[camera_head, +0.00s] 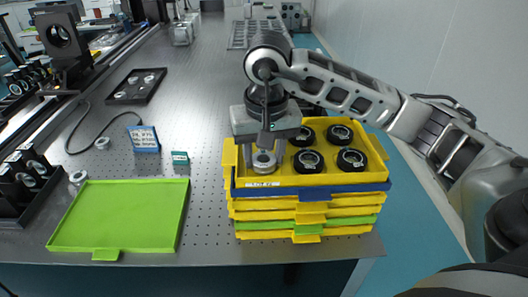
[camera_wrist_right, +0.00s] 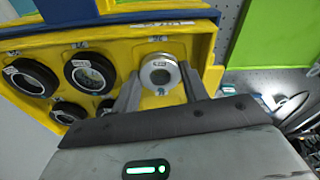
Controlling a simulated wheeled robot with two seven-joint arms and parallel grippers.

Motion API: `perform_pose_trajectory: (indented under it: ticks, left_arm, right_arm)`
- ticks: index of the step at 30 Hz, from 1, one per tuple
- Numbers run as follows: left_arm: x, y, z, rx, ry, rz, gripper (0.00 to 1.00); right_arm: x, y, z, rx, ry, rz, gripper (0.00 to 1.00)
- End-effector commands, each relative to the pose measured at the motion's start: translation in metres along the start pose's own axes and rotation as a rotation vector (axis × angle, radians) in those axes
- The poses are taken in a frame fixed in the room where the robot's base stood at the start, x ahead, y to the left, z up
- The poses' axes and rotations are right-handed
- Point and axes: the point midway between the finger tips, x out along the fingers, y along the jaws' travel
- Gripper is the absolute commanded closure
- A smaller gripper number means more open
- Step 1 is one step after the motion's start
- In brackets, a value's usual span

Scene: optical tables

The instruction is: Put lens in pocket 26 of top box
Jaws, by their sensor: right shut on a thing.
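The top box (camera_head: 320,180) is a yellow tray on a stack of trays, and it fills much of the right wrist view (camera_wrist_right: 110,38). Several black-rimmed lenses sit in its pockets. My right gripper (camera_head: 262,157) points down at the box's front left corner. Its two fingers are shut on a silver-rimmed lens (camera_head: 264,164), which also shows between the fingertips in the right wrist view (camera_wrist_right: 160,73). The lens is at a corner pocket, low to the box floor; whether it touches the floor I cannot tell. The pocket labels are too small to read surely. My left gripper is out of view.
A black tray (camera_head: 137,86) lies farther back. The box wall runs close beside the gripper.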

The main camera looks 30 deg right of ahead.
Motion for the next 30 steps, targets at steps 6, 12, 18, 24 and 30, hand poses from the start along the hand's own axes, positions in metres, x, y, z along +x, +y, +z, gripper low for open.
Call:
perform_pose_trajectory:
  ticks: [6,12,18,24,30]
  left_arm:
    - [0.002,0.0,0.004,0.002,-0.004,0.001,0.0]
    - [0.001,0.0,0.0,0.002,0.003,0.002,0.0]
    - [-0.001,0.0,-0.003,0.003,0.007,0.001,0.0]
    - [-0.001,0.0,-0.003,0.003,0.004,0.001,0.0]
    - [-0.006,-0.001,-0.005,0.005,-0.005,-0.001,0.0]
  right_arm:
    - [0.003,0.0,0.0,0.001,0.0,0.0,0.34]
    - [0.003,0.0,0.0,0.001,-0.001,0.0,0.34]
    - [-0.007,-0.001,-0.001,0.001,0.003,-0.002,0.34]
    - [-0.049,-0.001,-0.002,0.001,0.007,-0.004,0.34]
    - [-0.093,0.0,-0.002,0.001,0.007,-0.001,0.34]
